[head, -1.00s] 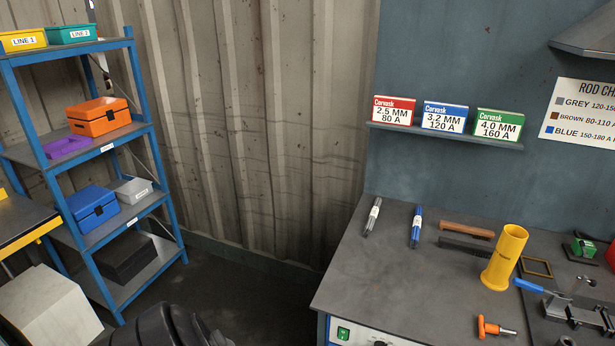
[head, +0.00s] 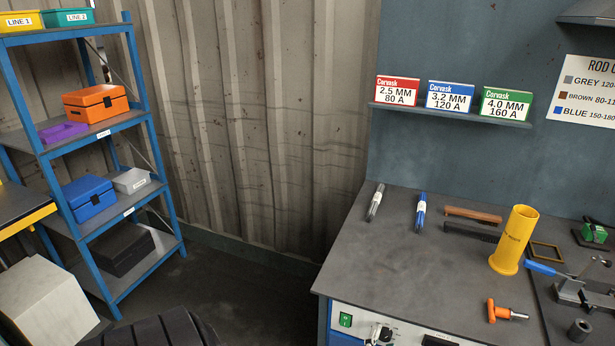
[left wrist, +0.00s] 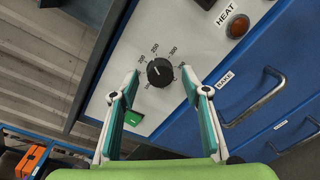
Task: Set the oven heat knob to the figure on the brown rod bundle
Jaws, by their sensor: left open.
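The oven heat knob (left wrist: 160,72) is black and round, on a pale front panel with small figures around it. In the left wrist view my left gripper (left wrist: 159,82) is open, with one finger on each side of the knob; I cannot tell contact. The knob's exact setting is too small to read. In the head view a grey rod bundle (head: 376,202) and a blue rod bundle (head: 420,212) lie on the bench. A brown bar (head: 473,214) lies behind a dark strip; I cannot tell that it is a rod bundle, and no figure shows on it. My right gripper is out of view.
A rod chart (head: 590,90) on the wall is cut off at the right. A yellow tube (head: 514,240) and an orange-handled tool (head: 505,311) are on the bench (head: 400,265).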

